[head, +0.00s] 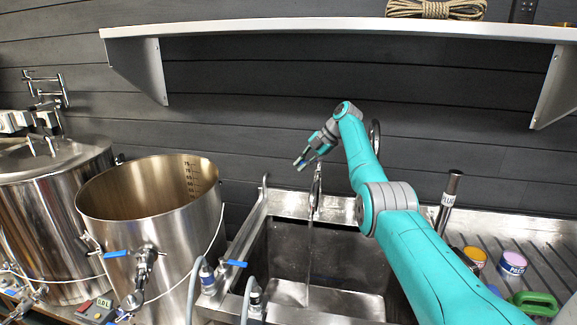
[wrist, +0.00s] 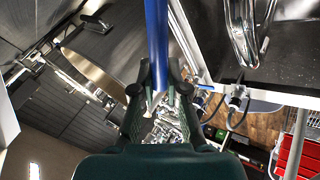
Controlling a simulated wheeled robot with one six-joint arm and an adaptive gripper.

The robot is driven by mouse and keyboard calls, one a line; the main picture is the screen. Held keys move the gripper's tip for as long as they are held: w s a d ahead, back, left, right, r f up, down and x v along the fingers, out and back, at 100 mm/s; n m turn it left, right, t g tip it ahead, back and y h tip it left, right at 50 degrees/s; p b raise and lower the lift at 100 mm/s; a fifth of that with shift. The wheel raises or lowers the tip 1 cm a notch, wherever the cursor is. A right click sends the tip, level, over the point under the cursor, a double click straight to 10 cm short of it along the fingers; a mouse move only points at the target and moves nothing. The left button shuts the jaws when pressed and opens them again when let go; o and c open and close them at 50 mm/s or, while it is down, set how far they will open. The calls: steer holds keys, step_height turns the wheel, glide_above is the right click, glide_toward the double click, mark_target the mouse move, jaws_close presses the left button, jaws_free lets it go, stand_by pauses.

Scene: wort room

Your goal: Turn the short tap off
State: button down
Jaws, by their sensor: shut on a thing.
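The short tap (head: 316,188) stands at the back rim of the steel sink. A thin stream of water (head: 308,250) runs from it into the basin. My gripper (head: 302,160) is just above and left of the tap, its fingers pointing down to the left. In the wrist view my gripper (wrist: 158,88) is shut on a long blue lever (wrist: 157,40), which passes between the fingertips. This looks like the tap's lever, though in the head view the fingers hide most of it.
The steel sink (head: 256,245) lies below. An open steel pot (head: 150,230) and a lidded vessel (head: 60,215) stand left. A wall shelf (head: 330,28) hangs above. Small cups (head: 512,263) stand right.

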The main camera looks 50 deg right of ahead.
steer(key=shift+s+d+n+y, duration=0.1)
steer(key=shift+s+n+y, duration=0.2)
steer(key=shift+s+n, duration=0.15)
stand_by(0.4)
steer(key=c, duration=1.2)
jaws_free()
steer(key=shift+v, duration=3.7)
